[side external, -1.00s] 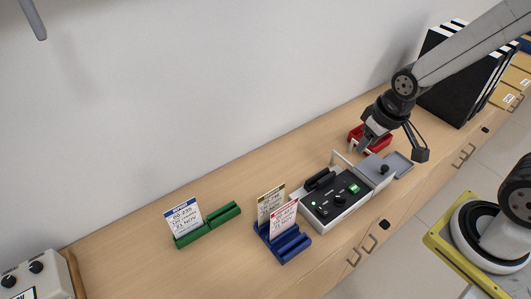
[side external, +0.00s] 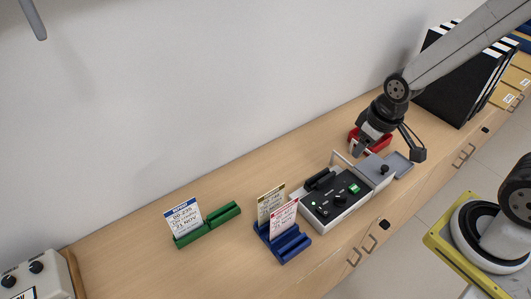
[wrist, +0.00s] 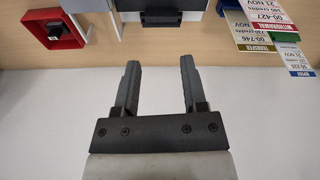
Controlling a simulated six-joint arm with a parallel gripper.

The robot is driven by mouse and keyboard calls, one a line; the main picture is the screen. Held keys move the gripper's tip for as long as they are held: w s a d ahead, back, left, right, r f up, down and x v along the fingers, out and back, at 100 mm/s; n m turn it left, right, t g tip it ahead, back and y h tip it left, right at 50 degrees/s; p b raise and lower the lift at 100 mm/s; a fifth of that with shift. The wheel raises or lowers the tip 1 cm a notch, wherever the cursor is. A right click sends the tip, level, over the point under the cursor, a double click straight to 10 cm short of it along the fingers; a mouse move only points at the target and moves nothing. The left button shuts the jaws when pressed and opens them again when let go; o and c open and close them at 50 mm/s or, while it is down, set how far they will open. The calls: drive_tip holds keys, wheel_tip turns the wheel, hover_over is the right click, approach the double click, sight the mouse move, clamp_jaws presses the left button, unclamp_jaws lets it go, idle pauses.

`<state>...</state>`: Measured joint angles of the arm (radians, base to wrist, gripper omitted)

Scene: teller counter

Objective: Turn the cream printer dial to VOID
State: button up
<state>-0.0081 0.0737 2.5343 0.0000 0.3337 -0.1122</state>
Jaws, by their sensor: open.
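A pale machine with a black top panel (side external: 324,209) stands right of the middle of the counter in the side view. The panel carries a dark round dial (side external: 340,200), a green display and small lights. The dial's marks are too small to read. Part of a pale machine (wrist: 161,32) shows at the top of the wrist view, its dial out of sight. My gripper (side external: 360,149) is open and empty, above the counter behind this machine, apart from the dial. Its two fingers (wrist: 159,66) show spread in the wrist view.
A red tray (wrist: 33,26) lies beside my gripper. A blue holder (side external: 287,246) and a green holder (side external: 208,228) carry cards left of the machine. Another pale box (side external: 38,283) with two dark knobs is at bottom left. Black binders (side external: 450,82) stand at right.

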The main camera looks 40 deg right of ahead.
sight(341, 196)
drive_tip(key=f+n, duration=0.2)
drive_tip(key=f, duration=0.1)
drive_tip(key=a+f+n+g, duration=0.1)
drive_tip(key=f+n, duration=0.2)
drive_tip(key=f+n+g, duration=0.1)
drive_tip(key=f+n, duration=0.1)
drive_tip(key=f, duration=0.1)
drive_tip(key=shift+w+a+f, duration=0.1)
drive_tip(key=shift+w+a, duration=0.05)
drive_tip(key=shift+w, duration=0.25)
drive_tip(key=shift+a+f+n, duration=0.1)
drive_tip(key=shift+f+n, duration=0.6)
drive_tip(key=shift+n, duration=0.1)
drive_tip(key=shift+f, duration=0.15)
drive_tip(key=shift+f, duration=3.75)
clamp_jaws()
